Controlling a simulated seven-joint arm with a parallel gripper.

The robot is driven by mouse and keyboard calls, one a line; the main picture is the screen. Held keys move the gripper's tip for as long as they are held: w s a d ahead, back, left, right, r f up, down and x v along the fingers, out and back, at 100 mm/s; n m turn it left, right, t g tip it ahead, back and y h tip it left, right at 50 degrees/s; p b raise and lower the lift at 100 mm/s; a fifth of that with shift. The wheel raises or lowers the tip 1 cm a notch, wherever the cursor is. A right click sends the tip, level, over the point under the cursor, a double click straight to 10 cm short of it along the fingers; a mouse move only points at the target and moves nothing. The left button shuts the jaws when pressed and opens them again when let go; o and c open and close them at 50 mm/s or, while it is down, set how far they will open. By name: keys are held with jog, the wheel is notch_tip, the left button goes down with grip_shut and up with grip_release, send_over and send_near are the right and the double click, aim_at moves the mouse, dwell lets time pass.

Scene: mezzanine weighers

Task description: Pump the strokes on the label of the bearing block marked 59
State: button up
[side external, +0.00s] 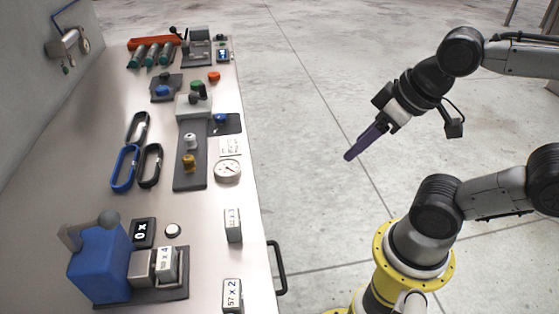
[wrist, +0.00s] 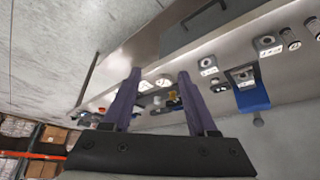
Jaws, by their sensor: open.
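A blue pump (side external: 100,262) with a grey lever and round knob (side external: 108,219) stands at the near end of the bench. In front of it, on its dark base, a small block (side external: 166,265) has a label ending in "x 4". Another labelled block (side external: 233,226) at the bench edge seems to read "x 3". A nearer block (side external: 232,296) reads "57 x 2". I cannot make out 59 on any label. My gripper (side external: 350,156) is open and empty, over the floor right of the bench. Its purple fingers (wrist: 160,85) frame the wrist view, where the blue pump (wrist: 252,97) shows at right.
A dark counter (side external: 143,233) reading "0 x" and a white button (side external: 173,230) sit beside the pump. A gauge (side external: 228,170), oval links (side external: 125,167) and a valve panel (side external: 190,160) lie farther along. A black handle (side external: 280,268) juts from the bench edge.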

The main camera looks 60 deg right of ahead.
grip_shut()
dwell(1.3)
